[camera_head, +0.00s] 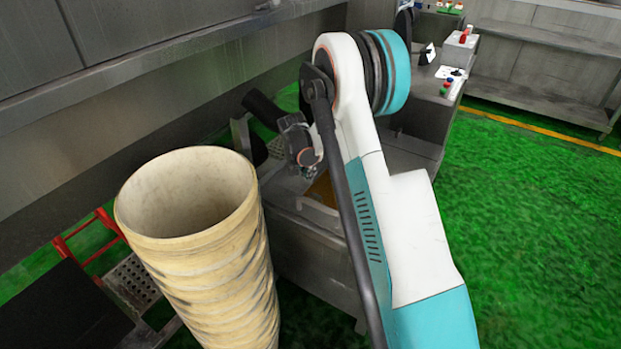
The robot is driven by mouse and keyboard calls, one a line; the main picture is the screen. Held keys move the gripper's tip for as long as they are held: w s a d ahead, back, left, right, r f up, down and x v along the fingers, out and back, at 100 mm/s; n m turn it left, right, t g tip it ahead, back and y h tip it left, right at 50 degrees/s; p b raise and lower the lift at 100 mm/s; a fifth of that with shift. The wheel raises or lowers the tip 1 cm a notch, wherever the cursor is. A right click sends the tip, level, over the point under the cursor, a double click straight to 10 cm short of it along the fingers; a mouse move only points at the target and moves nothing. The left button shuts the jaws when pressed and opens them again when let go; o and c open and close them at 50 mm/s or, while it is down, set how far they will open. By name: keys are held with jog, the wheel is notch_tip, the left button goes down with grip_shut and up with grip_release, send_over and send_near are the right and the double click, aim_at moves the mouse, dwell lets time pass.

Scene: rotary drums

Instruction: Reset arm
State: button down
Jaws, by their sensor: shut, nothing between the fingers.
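My white and teal arm (375,200) rises from the lower right to a joint with dark and teal rings at the top middle. A black hose runs along its left side.
A tall cream ribbed drum (205,260), open at the top, stands close at the left of my arm. A grey metal machine (315,255) is behind my arm. A control station (447,87) stands beyond. A red frame (85,238) is at left. Green floor (530,230) is clear at right.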

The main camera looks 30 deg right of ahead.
jog(key=shift+p+v, duration=0.55)
jog(key=shift+v, duration=1.45)
